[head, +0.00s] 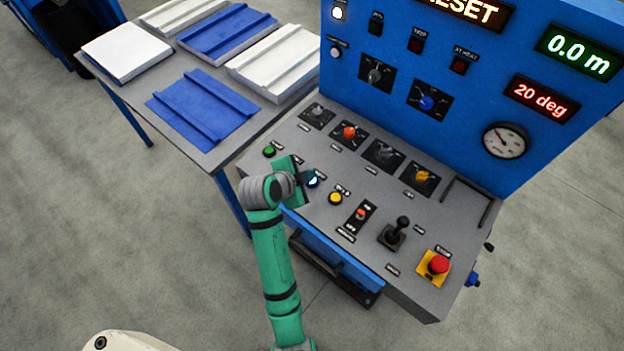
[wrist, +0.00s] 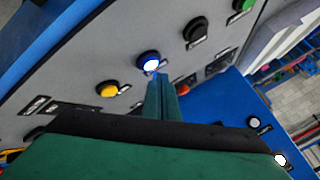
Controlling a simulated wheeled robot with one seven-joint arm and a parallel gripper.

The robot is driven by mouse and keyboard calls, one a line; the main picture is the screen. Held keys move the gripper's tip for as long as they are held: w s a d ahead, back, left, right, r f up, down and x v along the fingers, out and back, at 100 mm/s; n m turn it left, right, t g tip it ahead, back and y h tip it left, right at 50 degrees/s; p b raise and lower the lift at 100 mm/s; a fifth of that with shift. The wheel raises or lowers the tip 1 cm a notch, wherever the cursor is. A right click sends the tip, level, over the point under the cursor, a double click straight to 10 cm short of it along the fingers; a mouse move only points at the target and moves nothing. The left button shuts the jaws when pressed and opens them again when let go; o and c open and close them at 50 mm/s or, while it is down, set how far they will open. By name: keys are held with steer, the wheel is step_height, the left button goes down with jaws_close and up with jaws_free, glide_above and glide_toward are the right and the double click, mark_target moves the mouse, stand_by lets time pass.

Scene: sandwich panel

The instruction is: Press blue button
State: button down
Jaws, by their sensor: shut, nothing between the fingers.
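The blue button (head: 313,182) sits on the sloped grey console, and its centre glows white. It also shows in the wrist view (wrist: 149,60) with a blue ring around the lit centre. My gripper (head: 306,177) is shut and empty, with its fingertips right beside the blue button. In the wrist view the closed fingertips (wrist: 160,78) reach up to the button's lower right edge. I cannot tell whether they touch it.
On the console, a green button (head: 269,151) and a yellow button (head: 335,198) flank the blue one; a black button (wrist: 197,30) also shows. A joystick (head: 397,231) and red emergency button (head: 438,265) stand to the right. A table (head: 222,155) holds panels.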

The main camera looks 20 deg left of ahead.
steer(key=shift+w, duration=0.15)
steer(key=shift+d, duration=0.15)
steer(key=shift+s+a, duration=0.2)
steer(key=shift+a, duration=0.05)
steer(key=shift+f, duration=0.15)
steer(key=shift+w+d+f, duration=0.1)
steer(key=shift+d+f, duration=0.1)
steer(key=shift+f, duration=0.1)
